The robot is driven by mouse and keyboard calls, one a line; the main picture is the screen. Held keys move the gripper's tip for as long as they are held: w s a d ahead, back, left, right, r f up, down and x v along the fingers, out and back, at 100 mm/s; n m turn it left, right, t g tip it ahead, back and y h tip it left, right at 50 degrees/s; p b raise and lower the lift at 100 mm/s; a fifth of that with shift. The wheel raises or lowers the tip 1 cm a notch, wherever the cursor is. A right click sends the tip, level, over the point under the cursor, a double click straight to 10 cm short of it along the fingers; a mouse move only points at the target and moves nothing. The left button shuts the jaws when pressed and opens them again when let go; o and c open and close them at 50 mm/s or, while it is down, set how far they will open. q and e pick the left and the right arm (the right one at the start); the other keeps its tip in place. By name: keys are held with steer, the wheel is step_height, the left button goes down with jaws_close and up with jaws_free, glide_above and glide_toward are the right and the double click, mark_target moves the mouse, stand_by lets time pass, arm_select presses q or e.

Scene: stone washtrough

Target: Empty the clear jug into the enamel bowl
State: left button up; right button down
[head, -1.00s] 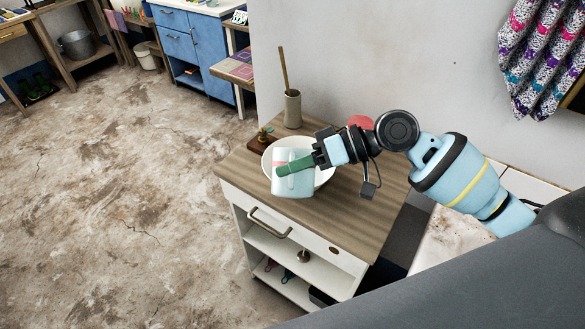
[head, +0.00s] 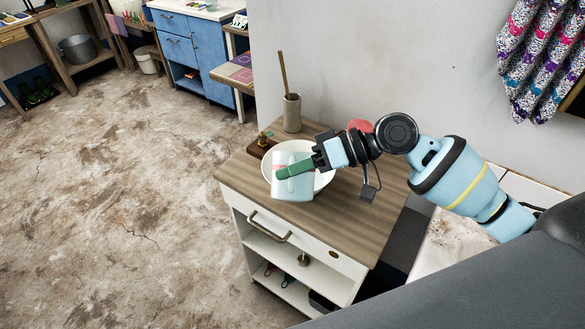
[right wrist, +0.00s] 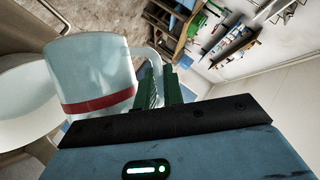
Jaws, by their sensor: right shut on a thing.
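The clear jug (head: 293,190) is pale and see-through with a red band. It is held at the left side of the white enamel bowl (head: 325,180), in front of part of it in the head view. My right gripper (head: 294,171) is shut on the jug's handle; its green fingers also show at the handle in the right wrist view (right wrist: 160,88). In that view the jug (right wrist: 95,65) looks tilted, with the bowl (right wrist: 22,95) beside it at the left. I cannot tell how much liquid is in the jug or bowl. My left gripper is not in view.
The bowl stands on a wood-topped cabinet (head: 345,222) with a drawer and open shelves. A wall rises close behind. The cabinet top's front right is clear.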

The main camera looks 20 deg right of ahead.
steer(key=shift+w+r, duration=0.1)
steer(key=shift+w, duration=0.1)
steer(key=shift+w+d+r+m, duration=0.1)
steer(key=shift+w+d+m, duration=0.05)
steer(key=shift+w+m, duration=0.2)
steer(key=shift+y, duration=0.3)
stand_by(0.8)
steer(key=shift+w+d+m+g, duration=0.15)
steer(key=shift+w+m+g, duration=0.05)
steer(key=shift+m+g, duration=0.1)
steer(key=shift+w+d+r, duration=0.1)
steer(key=shift+w, duration=0.25)
